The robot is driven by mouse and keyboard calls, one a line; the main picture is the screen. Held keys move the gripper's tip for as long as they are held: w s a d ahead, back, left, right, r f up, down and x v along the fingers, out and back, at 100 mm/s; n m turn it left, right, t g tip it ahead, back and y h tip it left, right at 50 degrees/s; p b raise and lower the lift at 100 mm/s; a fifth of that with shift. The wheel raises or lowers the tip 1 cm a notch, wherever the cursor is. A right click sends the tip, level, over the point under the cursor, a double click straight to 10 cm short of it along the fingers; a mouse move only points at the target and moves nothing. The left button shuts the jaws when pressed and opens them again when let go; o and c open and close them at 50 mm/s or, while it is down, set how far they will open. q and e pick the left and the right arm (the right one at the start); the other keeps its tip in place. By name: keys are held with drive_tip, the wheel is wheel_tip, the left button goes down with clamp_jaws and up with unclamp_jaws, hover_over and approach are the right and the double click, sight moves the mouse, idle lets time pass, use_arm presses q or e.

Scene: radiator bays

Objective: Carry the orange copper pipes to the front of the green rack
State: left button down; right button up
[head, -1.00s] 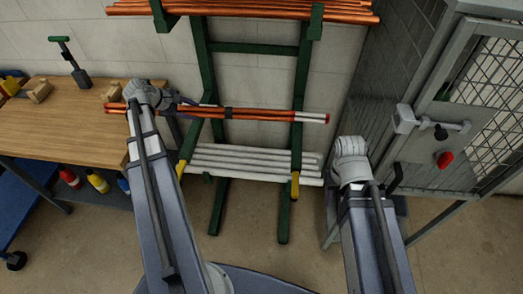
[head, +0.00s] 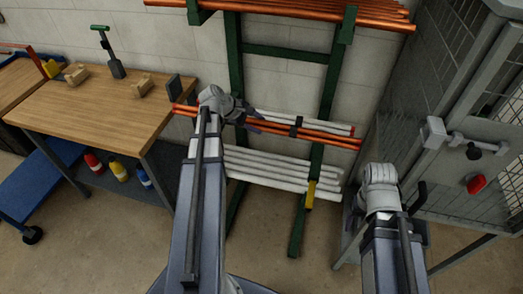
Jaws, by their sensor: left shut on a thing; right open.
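The green rack (head: 282,51) stands against the wall, with long copper pipes (head: 300,12) on its top arms and white pipes (head: 280,171) on its lower arms. My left gripper (head: 252,112) is shut on a strapped bundle of orange copper pipes (head: 325,138) and holds it level across the front of the rack. The bundle has red ends, and a pale pipe shows along its upper side. A dark strap (head: 297,126) goes round it. The grip itself is partly hidden by my wrist. My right gripper (head: 350,204) is open and empty, low at the rack's right.
A wooden workbench (head: 110,103) with blocks and a green-handled tool (head: 111,55) stands left, close to the bundle's left end. Bottles (head: 119,170) stand beneath it. A grey mesh cage (head: 470,110) with a latch is at right, near my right arm.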

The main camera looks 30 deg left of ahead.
use_arm(q)
wheel_tip(320, 180, down, 6)
drive_tip(key=b, duration=0.6)
drive_tip(key=shift+f, duration=0.15)
drive_tip(key=shift+d, duration=0.1)
wheel_tip(320, 180, down, 4)
drive_tip(key=b, duration=0.4)
drive_tip(key=shift+r, duration=0.2)
drive_tip(key=shift+f, duration=0.1)
drive_tip(key=shift+c, duration=1.6)
unclamp_jaws()
